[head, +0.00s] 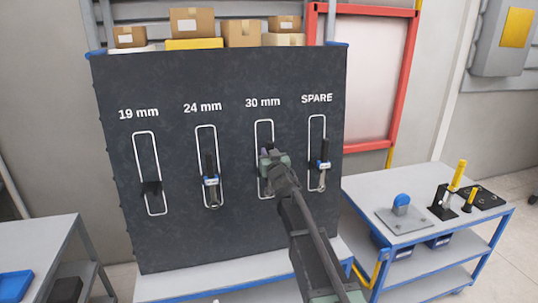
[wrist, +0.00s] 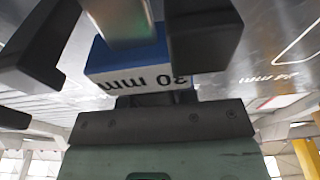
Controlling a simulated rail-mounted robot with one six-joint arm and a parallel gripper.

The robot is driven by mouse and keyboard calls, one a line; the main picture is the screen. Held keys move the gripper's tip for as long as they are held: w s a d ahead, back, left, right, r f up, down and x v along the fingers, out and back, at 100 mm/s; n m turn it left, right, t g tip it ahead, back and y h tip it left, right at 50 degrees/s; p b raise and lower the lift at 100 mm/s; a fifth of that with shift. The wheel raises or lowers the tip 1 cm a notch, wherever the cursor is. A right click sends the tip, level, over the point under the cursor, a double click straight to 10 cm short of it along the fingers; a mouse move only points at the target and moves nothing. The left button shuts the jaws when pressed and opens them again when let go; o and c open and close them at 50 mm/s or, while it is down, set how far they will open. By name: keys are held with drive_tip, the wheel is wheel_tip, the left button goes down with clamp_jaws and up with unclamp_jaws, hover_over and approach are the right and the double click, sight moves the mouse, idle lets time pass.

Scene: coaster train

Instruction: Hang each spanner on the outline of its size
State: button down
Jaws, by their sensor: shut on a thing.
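A dark upright board (head: 230,235) carries four white outlines marked 19 mm, 24 mm, 30 mm and SPARE. My gripper (head: 271,163) is in front of the 30 mm outline (head: 264,122). It is shut on a spanner with a blue block (wrist: 135,75) whose label reads 30 mm, upside down in the wrist view; the head view hides most of it. One spanner (head: 211,181) hangs in the 24 mm outline and another (head: 323,166) in the SPARE outline; their labels are too small to read. The 19 mm outline (head: 148,145) holds only a black holder (head: 151,188).
A side table (head: 450,225) at the right bears a grey plate with a blue knob (head: 401,201) and black pieces with yellow posts (head: 457,176). Another table (head: 35,240) stands at the left. Cardboard boxes (head: 192,22) stand behind the board's top.

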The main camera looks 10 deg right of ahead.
drive_tip(key=shift+f+b, duration=0.7)
drive_tip(key=shift+f, duration=0.05)
drive_tip(key=c, duration=0.8)
unclamp_jaws()
drive_tip(key=shift+c, duration=0.2)
drive_tip(key=s+d+f+b, duration=0.1)
drive_tip(key=s+f+b, duration=0.1)
drive_tip(key=s, duration=0.9)
drive_tip(key=s+d+f+m+g+h, duration=0.1)
drive_tip(key=s+d+f+g+h, duration=0.3)
drive_tip(key=f, duration=0.3)
drive_tip(key=s+d+f+m+g+h, duration=0.1)
drive_tip(key=s+d+f+g, duration=0.1)
drive_tip(key=s+f+g, duration=0.35)
drive_tip(key=s+a+f+g+y, duration=0.1)
drive_tip(key=s+a+f+g, duration=0.1)
drive_tip(key=s, duration=0.4)
drive_tip(key=s+a+f+g+y+b, duration=0.1)
drive_tip(key=s+a+f+g, duration=0.1)
drive_tip(key=s+f+g, duration=0.2)
drive_tip(key=s+a+f+n+g+y, duration=0.1)
drive_tip(key=s+g, duration=0.3)
drive_tip(key=s, duration=0.6)
drive_tip(key=shift+a+f+b, duration=0.3)
drive_tip(key=shift+a+f, duration=0.25)
drive_tip(key=shift+f, duration=0.35)
